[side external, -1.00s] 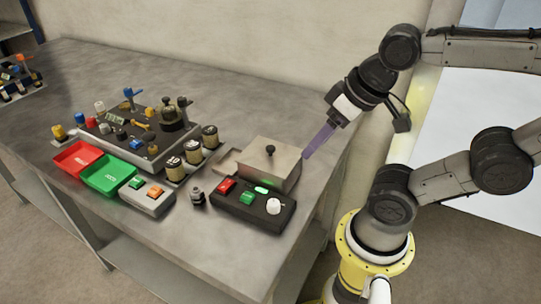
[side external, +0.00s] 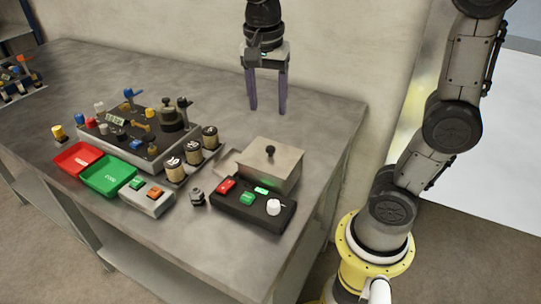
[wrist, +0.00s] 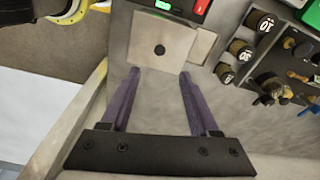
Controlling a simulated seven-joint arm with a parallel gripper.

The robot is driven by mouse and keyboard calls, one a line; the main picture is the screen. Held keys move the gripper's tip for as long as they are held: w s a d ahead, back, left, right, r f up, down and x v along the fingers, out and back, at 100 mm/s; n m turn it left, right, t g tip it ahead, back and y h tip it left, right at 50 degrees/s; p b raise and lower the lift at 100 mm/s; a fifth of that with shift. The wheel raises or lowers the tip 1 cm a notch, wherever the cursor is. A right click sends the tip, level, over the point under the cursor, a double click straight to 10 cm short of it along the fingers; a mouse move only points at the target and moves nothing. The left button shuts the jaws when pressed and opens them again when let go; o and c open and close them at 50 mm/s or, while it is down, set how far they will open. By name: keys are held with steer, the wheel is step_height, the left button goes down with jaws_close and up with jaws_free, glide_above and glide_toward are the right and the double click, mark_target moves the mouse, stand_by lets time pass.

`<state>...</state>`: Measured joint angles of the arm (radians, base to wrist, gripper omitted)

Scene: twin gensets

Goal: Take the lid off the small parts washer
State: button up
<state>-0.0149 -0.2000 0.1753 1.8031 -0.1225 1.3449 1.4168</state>
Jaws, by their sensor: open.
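The small parts washer (side external: 284,179) is a grey metal box near the table's right end, with a control panel (side external: 252,207) in front carrying red and green buttons and a white knob. Its flat lid (side external: 257,158) is on top, with a black round knob (side external: 270,151) standing up from it. In the wrist view the lid (wrist: 178,36) and its dark knob (wrist: 160,50) show beyond my fingertips. My gripper (side external: 268,109) is open and empty, with purple fingers pointing down, above the back of the table behind the washer. It also shows in the wrist view (wrist: 158,72).
Left of the washer are several labelled cylinders (side external: 192,153), a genset panel (side external: 130,133), a red tray (side external: 78,158), a green tray (side external: 112,176) and a button box (side external: 147,198). A small dark fitting (side external: 198,196) stands by the control panel. The back wall is close behind my gripper.

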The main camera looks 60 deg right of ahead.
mark_target(270, 148)
steer(key=f, duration=0.4)
steer(key=d+f, duration=0.1)
steer(key=f, duration=0.7)
steer(key=shift+w+d+f, duration=0.1)
steer(key=shift+d, duration=0.2)
jaws_close()
